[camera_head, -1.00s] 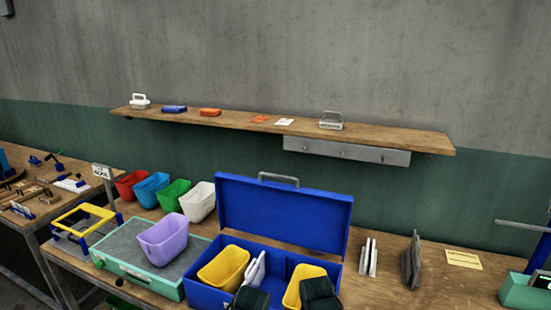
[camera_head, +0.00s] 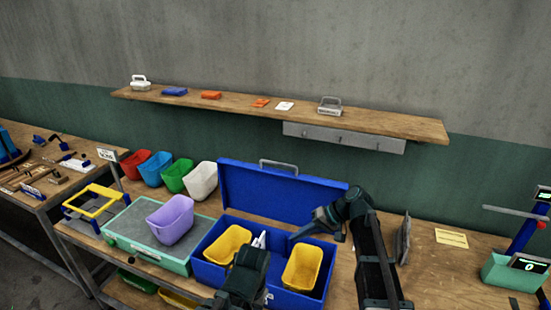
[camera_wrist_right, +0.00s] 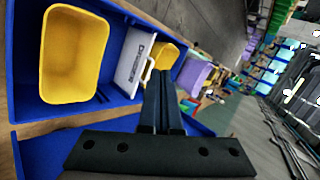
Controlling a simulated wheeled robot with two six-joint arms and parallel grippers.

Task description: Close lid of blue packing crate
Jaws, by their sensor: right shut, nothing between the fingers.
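The blue packing crate (camera_head: 212,272) stands open on the bench. Its lid (camera_head: 262,192) stands raised at the back, with a grey handle (camera_head: 278,164) on its top edge. Inside are a yellow bin (camera_head: 228,244) at the left, another yellow bin (camera_head: 302,267) at the right and a white divider-like piece (camera_head: 259,240) between them. My right gripper (camera_head: 293,237) is shut and empty, pointing left above the crate in front of the lid. Its closed fingers also show in the right wrist view (camera_wrist_right: 159,78). My left gripper (camera_head: 246,262) is a dark shape low over the crate's front; its fingers are unclear.
A purple bin (camera_head: 170,220) sits on a green-grey case (camera_head: 125,230) left of the crate. Several coloured bins stand behind it. A wall shelf (camera_head: 225,107) runs above. Dark upright plates (camera_head: 404,238) stand right of my right forearm; the bench beyond is mostly clear.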

